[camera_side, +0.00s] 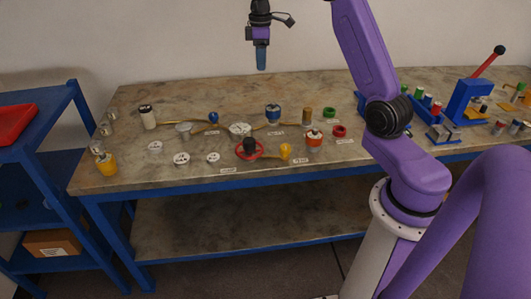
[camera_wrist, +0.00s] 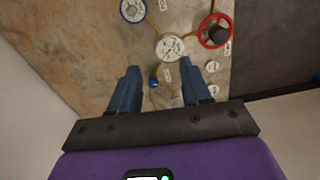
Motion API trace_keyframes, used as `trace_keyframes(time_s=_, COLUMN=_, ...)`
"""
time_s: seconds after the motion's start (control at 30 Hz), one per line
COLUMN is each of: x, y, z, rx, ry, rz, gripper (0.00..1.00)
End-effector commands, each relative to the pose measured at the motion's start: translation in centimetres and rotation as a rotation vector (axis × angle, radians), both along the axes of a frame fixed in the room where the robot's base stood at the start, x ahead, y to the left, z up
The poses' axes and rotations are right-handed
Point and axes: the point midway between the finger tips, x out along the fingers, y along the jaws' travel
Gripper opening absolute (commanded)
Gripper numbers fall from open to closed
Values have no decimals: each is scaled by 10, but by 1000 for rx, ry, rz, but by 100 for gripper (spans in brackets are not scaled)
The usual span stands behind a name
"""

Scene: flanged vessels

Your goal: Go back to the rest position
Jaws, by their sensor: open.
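My gripper (camera_side: 261,60) is high above the back part of the workbench in the side view, pointing down, with nothing in it. In the wrist view its two blue fingers (camera_wrist: 154,85) stand apart with a clear gap between them. The bench top (camera_side: 240,95) lies well below the fingertips. A white flanged vessel (camera_side: 240,130) sits on the bench and also shows ahead of the fingers in the wrist view (camera_wrist: 170,47). A small blue knob (camera_side: 213,117) shows between the fingers in the wrist view (camera_wrist: 153,83), far below them.
A blue press with a red lever (camera_side: 486,66) stands at the right. A blue shelf (camera_side: 40,110) is at the left. Air around my gripper is clear.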

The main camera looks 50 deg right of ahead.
Motion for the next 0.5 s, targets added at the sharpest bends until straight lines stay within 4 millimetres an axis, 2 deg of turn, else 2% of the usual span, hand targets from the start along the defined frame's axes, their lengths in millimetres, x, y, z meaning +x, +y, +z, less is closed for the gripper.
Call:
trace_keyframes(time_s=0.03, x=-3, y=26, z=5, rx=0, ry=-1, rz=23, gripper=48)
trace_keyframes(time_s=0.2, x=-26, y=104, z=14, rx=0, ry=-6, rz=74, gripper=48)
trace_keyframes(time_s=0.37, x=-64, y=168, z=19, rx=1, ry=-9, rz=123, gripper=48)
trace_keyframes(time_s=0.5, x=-106, y=213, z=21, rx=4, ry=-13, rz=167, gripper=48)
